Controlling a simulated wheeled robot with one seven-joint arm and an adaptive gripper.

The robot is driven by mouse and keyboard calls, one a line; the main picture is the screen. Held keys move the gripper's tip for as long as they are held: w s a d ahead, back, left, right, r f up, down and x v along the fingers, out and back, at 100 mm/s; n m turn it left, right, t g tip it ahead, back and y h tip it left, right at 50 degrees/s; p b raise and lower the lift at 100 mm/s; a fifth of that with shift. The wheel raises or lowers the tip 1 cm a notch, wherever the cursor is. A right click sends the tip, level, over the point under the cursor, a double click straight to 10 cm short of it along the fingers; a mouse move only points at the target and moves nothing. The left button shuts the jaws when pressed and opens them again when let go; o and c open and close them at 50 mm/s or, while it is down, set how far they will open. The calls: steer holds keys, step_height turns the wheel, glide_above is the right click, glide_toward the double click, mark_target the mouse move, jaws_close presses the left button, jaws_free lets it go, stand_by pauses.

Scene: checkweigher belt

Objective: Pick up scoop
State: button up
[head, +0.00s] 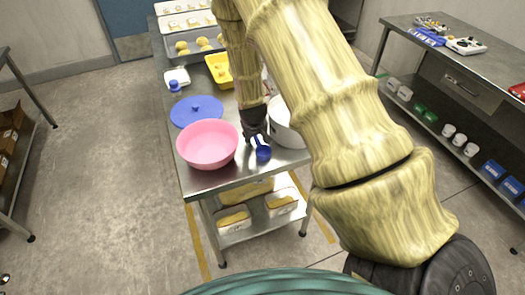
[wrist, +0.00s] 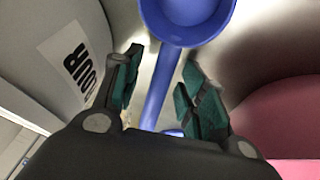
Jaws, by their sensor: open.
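The blue scoop (head: 263,152) lies on the steel table near its front edge, between the pink bowl and a white container. In the wrist view the scoop (wrist: 158,85) has its handle running between my fingers and its round cup at the top of the picture. My gripper (wrist: 157,75) is open, with a green-padded finger on each side of the handle. A gap shows between each finger and the handle. In the head view my gripper (head: 256,136) points down just behind the scoop's cup, and my arm hides part of the area.
The pink bowl (head: 207,145) stands close on the left. The white container (head: 287,128), with lettering in the wrist view (wrist: 62,60), stands close on the right. A blue lid (head: 196,111) and a yellow tray (head: 219,71) lie farther back.

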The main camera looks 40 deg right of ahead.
jaws_close()
steer(key=shift+r, duration=0.1)
stand_by(0.4)
